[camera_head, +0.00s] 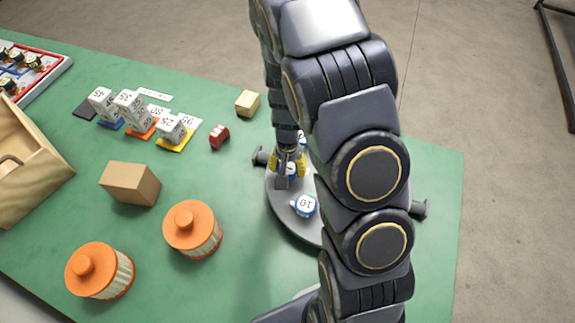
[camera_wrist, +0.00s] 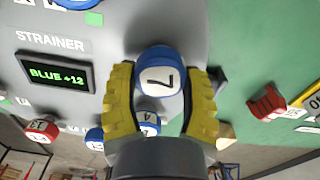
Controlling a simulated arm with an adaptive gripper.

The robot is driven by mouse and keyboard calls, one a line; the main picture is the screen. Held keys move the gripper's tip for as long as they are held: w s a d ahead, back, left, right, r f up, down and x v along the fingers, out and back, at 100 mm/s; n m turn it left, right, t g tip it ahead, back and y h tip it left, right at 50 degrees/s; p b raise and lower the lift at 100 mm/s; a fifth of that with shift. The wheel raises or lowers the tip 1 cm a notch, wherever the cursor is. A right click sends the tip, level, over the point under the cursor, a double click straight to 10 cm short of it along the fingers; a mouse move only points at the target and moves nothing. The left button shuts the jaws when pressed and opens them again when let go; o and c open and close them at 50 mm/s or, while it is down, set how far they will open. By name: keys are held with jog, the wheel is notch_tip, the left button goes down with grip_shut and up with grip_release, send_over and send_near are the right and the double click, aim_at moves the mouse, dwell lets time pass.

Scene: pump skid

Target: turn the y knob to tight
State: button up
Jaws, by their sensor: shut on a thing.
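My gripper (camera_head: 288,164) has yellow fingers and is over the round grey plate (camera_head: 282,218) in the head view. In the wrist view its fingers (camera_wrist: 160,95) are shut on a blue and white piece marked 7 (camera_wrist: 158,76), one finger on each side. A similar blue and white piece marked 4 (camera_wrist: 147,117) shows just below it, partly hidden. A blue and white piece marked 10 (camera_head: 304,205) stands on the plate. I cannot make out a knob labelled y or a "tight" mark in either view.
On the green table (camera_head: 240,265) are orange-lidded jars (camera_head: 192,229), a cardboard box (camera_head: 130,184), a red piece (camera_head: 219,137) and a wooden bin (camera_head: 45,165). My arm hides the plate's right part.

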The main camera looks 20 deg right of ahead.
aim_at(288, 168)
jog(key=shift+m, duration=1.5)
jog(key=o, duration=1.1)
notch_tip(288, 168, up, 12)
jog(key=shift+s, duration=0.1)
